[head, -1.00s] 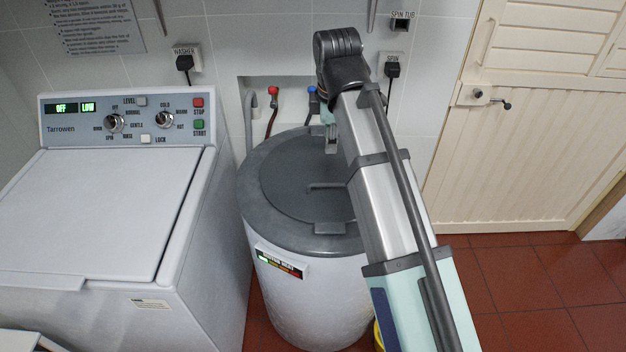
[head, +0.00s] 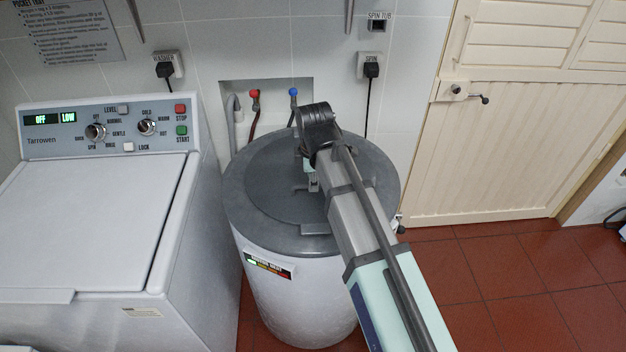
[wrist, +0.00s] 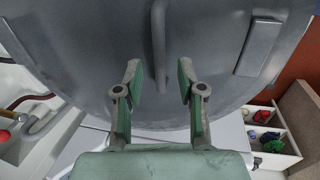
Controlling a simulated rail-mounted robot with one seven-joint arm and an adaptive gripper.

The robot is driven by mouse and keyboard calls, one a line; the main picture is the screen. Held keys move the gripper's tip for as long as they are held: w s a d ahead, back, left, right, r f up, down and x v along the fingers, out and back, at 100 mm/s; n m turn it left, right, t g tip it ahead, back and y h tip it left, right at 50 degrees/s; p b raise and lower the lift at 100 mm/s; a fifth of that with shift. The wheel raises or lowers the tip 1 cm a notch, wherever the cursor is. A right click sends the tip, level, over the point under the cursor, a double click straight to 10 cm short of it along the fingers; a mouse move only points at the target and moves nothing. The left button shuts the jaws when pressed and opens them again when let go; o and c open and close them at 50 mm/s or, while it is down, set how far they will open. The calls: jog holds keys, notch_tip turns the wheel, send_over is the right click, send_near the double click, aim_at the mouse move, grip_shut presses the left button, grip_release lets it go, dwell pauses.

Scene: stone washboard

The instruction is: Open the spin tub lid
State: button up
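The spin tub (head: 296,290) is a white drum with a dark grey top, right of the washer. Its round grey lid (head: 268,190) lies flat and closed. In the wrist view the lid (wrist: 90,50) fills the upper part, with a raised bar handle (wrist: 159,45) running down the middle. My gripper (wrist: 160,78) is open, with one green-padded finger on each side of the handle's near end; I see gaps between pads and bar. In the head view my gripper (head: 312,182) is low over the lid, mostly hidden by my arm.
The washer (head: 90,220) stands left of the tub. Red (head: 254,95) and blue (head: 293,92) taps are in the wall recess behind. A cream door (head: 520,140) is at right. The wrist view shows a white compartmented box (wrist: 272,135) with coloured items. Red floor is clear at right.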

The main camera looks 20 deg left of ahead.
jog(key=shift+w+f, duration=0.2)
jog(key=shift+f, duration=0.85)
grip_shut()
jog(key=shift+a+r, duration=0.1)
